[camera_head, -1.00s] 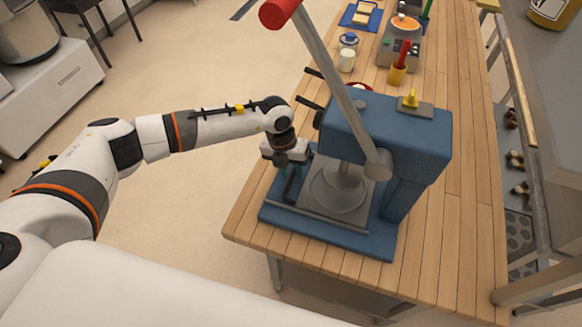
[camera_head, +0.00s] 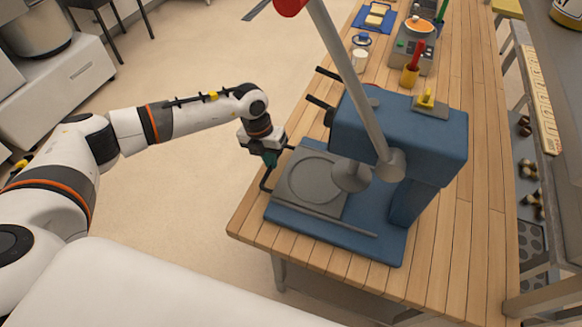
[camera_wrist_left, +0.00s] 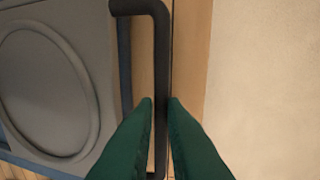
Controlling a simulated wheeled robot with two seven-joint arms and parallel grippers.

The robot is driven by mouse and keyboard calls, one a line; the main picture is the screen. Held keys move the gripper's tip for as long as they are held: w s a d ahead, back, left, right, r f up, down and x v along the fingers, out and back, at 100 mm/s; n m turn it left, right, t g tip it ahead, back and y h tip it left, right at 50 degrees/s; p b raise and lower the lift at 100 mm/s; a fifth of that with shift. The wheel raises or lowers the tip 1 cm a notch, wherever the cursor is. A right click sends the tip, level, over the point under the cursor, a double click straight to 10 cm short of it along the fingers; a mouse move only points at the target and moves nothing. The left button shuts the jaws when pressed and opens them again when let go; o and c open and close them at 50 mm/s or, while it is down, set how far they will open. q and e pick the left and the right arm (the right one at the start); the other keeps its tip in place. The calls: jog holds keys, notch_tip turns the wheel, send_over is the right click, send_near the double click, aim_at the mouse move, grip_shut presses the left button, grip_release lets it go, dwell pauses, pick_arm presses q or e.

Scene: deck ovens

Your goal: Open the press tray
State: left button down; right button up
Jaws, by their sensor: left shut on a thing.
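The blue press (camera_head: 405,135) stands on the wooden table, with a long grey lever rising from its side. Its grey tray (camera_head: 308,182), with a round raised ring, sticks out of the press toward the left. The tray's dark handle (camera_head: 266,178) is at the tray's left end, past the table edge. My left gripper (camera_head: 270,160) is at this handle; in the left wrist view its green fingers (camera_wrist_left: 160,110) are shut on the dark bar (camera_wrist_left: 160,60). The tray also shows at the left of the wrist view (camera_wrist_left: 85,80). My right gripper is not in view.
The wooden table (camera_head: 440,245) has bare room in front and to the right of the press. A shelf unit is at the right.

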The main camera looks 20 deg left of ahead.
pick_arm(q)
jog(key=a+b, duration=0.2)
jog(key=a, duration=0.7)
jog(key=shift+w, duration=0.2)
jog(key=shift+d, duration=0.1)
jog(key=c, duration=1.5)
grip_release()
jog(key=r+b, duration=0.1)
jog(key=r, duration=0.3)
jog(key=a+r+b, duration=0.1)
jog(key=r, duration=0.3)
jog(key=a+r+b, duration=0.1)
jog(key=r, duration=0.3)
jog(key=shift+a, duration=0.1)
jog(key=shift+f, duration=0.1)
